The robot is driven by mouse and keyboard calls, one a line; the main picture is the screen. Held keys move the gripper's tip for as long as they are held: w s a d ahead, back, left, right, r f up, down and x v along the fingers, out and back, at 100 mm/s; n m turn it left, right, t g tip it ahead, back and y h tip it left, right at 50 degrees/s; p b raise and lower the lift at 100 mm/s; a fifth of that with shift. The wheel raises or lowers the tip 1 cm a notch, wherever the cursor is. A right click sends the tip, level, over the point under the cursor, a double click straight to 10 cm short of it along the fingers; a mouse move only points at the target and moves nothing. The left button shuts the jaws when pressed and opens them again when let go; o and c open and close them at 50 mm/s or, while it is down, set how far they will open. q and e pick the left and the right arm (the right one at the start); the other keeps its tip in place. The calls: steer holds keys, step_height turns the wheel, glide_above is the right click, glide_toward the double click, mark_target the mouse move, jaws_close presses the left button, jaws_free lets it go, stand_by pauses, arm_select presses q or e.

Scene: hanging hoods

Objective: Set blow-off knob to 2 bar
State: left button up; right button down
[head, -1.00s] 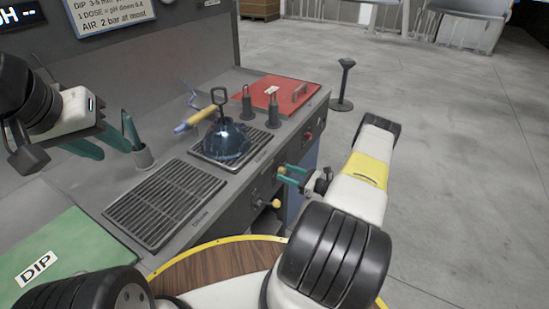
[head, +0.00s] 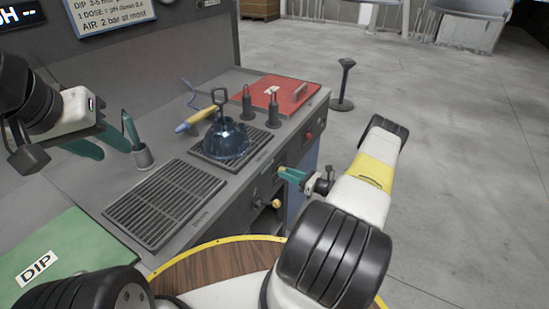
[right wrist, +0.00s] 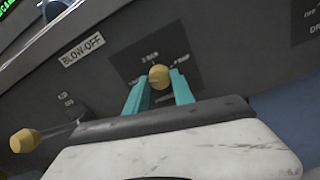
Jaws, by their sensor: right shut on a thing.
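The blow-off knob (right wrist: 158,77) is a round brass-yellow knob on a dark scale plate (right wrist: 188,54) in the front panel, beside a "BLOW-OFF" label (right wrist: 83,49). The small markings around it are too blurred to read surely, and its pointer cannot be made out. My right gripper (right wrist: 158,86) is shut on the knob, one teal finger on each side. In the head view my right gripper (head: 284,174) reaches the panel from the right and hides the knob. My left gripper (head: 103,142) is open and empty above the bench at the left.
A lever with a yellow end (head: 276,203) sticks out of the panel left of the right gripper, also in the right wrist view (right wrist: 25,140).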

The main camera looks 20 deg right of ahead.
steer(key=m, duration=1.3)
steer(key=shift+r, duration=0.1)
steer(key=shift+m, duration=0.3)
steer(key=c, duration=1.1)
jaws_free()
steer(key=v, duration=0.8)
